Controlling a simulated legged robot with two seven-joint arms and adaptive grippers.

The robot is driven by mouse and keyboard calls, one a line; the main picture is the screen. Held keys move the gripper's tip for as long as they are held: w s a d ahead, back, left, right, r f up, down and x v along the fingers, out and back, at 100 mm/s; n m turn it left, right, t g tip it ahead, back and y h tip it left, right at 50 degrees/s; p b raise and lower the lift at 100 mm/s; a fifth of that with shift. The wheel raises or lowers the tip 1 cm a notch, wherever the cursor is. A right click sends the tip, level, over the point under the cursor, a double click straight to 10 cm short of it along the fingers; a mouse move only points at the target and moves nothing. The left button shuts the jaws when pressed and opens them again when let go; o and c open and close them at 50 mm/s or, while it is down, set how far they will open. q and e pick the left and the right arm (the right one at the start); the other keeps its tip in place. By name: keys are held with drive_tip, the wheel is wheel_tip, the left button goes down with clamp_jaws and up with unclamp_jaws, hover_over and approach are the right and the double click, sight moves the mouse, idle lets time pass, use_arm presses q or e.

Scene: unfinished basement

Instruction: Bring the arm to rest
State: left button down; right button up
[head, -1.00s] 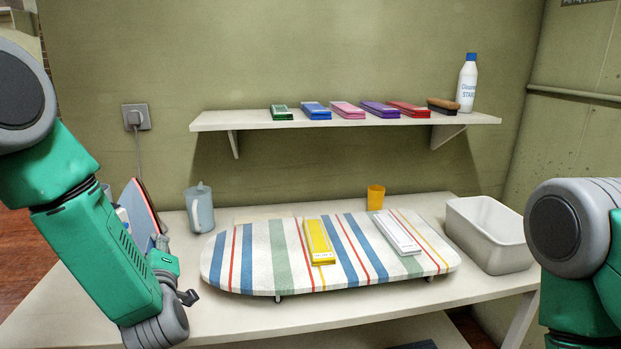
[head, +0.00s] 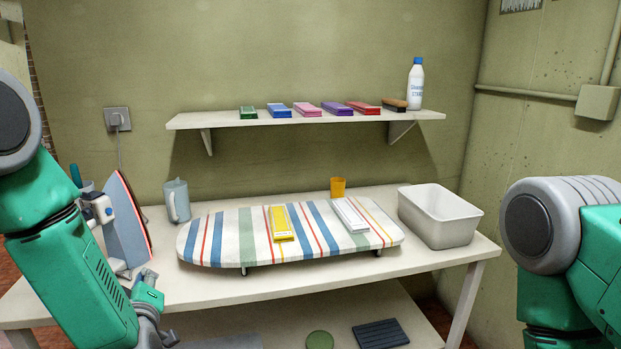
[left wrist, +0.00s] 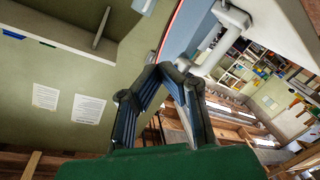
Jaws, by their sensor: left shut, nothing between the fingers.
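My left arm comes in at the left of the head view, and its gripper (head: 148,277) is low in front of the table's left end, small and partly hidden by the arm. In the left wrist view the dark fingers of the left gripper (left wrist: 160,72) come together at their tips, with nothing between them. My right arm (head: 570,245) shows at the right edge of the head view, but its gripper is out of frame.
An upright iron (head: 128,225) stands close to my left arm. A wall shelf (head: 300,118) holds boxes and a bottle.

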use_arm(q)
drive_tip(key=s+d+f+m+g+h, duration=0.2)
drive_tip(key=s+f+m+g+h, duration=0.15)
drive_tip(key=s+f, duration=0.4)
drive_tip(key=s+d+f+m+g+h, duration=0.2)
drive_tip(key=s+d+f+m+g, duration=0.15)
drive_tip(key=s+f, duration=0.4)
drive_tip(key=s+f+m+g, duration=0.3)
drive_tip(key=s+f+g, duration=0.1)
drive_tip(key=s, duration=0.7)
drive_tip(key=s+f+m+g+h, duration=0.1)
drive_tip(key=s+f+m+g, duration=0.2)
drive_tip(key=s+f, duration=0.3)
drive_tip(key=s+g, duration=0.1)
drive_tip(key=s, duration=0.4)
drive_tip(key=shift+m, duration=0.3)
drive_tip(key=shift+s+a+h, duration=0.15)
drive_tip(key=shift+h, duration=0.1)
